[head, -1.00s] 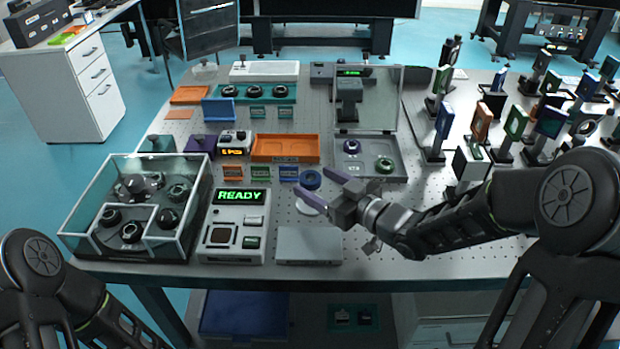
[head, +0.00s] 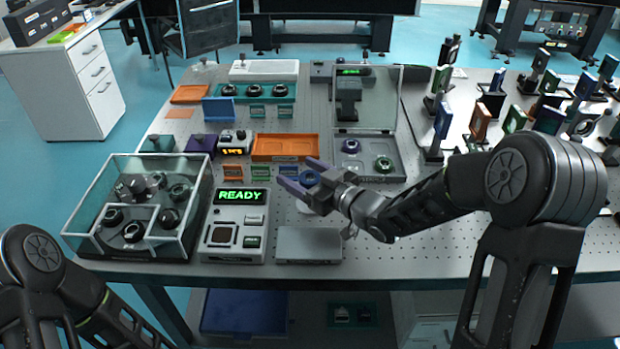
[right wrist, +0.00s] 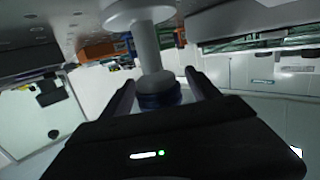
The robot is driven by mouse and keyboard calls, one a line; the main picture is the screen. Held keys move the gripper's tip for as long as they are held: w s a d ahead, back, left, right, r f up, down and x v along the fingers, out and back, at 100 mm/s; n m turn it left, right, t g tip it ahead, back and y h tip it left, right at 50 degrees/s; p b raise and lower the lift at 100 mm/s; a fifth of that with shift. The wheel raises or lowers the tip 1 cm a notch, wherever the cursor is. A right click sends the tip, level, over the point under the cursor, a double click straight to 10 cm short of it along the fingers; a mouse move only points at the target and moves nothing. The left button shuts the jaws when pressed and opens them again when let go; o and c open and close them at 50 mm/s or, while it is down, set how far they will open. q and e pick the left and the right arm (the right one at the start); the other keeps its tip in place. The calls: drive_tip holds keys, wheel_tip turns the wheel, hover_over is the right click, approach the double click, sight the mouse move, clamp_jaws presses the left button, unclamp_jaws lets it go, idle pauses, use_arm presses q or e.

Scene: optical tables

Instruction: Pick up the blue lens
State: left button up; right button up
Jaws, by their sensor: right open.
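The blue lens (head: 309,179) is a dark blue ring that sits at the top of a small white stand (head: 303,207). My right gripper (head: 300,173) is open, with its two purple fingers on either side of the lens. In the right wrist view the lens (right wrist: 160,93) shows between the two dark fingers (right wrist: 160,90), with the white stand's post (right wrist: 146,48) beyond it. I cannot tell whether either finger touches the lens. My left gripper is out of view; only part of my left arm shows at the lower left.
A glass-walled case (head: 77,219) with several dark mounts stands at the left. A device reading READY (head: 240,197) and a grey box (head: 308,245) stand near the front edge. An orange tray (head: 285,158) lies behind the lens. Several upright optics crowd the right.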

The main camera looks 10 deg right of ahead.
idle(0.4)
drive_tip(key=c, duration=1.5)
drive_tip(key=shift+o, duration=0.2)
drive_tip(key=shift+r, duration=0.15)
wheel_tip(320, 180, up, 10)
